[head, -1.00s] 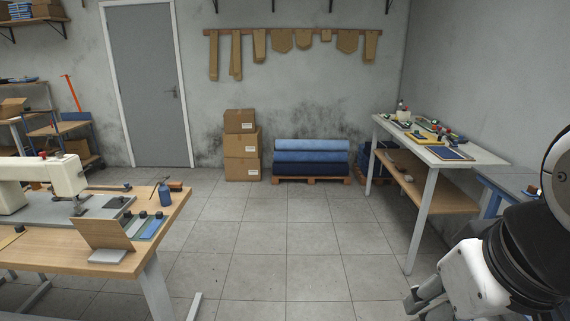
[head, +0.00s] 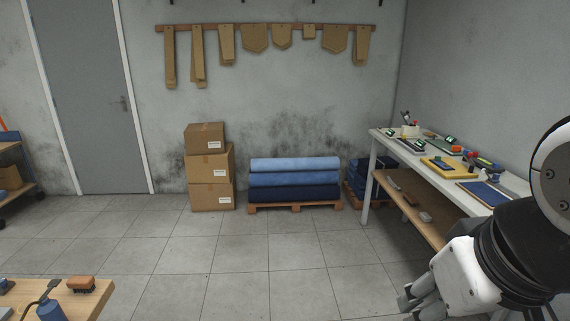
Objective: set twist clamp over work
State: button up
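My gripper (head: 412,300) hangs at the lower right, seen from behind and partly hidden by my own wrist. Its grey fingers show, but the gap between them is not clear. The workbench (head: 378,150) on the right holds several small fixtures. A yellow plate (head: 442,167) and a dark blue panel (head: 486,193) lie on it, with a small red part (head: 469,152) nearby. The bench is well beyond my gripper. I cannot tell the twist clamp from the other small parts at this distance.
Stacked boxes (head: 209,168) and fabric rolls (head: 294,179) stand by the back wall. The tiled floor (head: 240,265) between is clear.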

aim_at(466, 158)
jog(key=i+z, duration=0.3)
jog(key=i, duration=0.25)
jog(key=i+z, duration=0.3)
jog(key=i, duration=0.25)
jog(key=i+j+z, duration=0.3)
jog(key=i, duration=0.25)
jog(key=i+l+z, duration=0.15)
jog(key=i+l, duration=0.15)
jog(key=i, duration=0.2)
jog(key=i+l+z, duration=0.15)
jog(key=i, duration=0.4)
jog(key=l, duration=0.1)
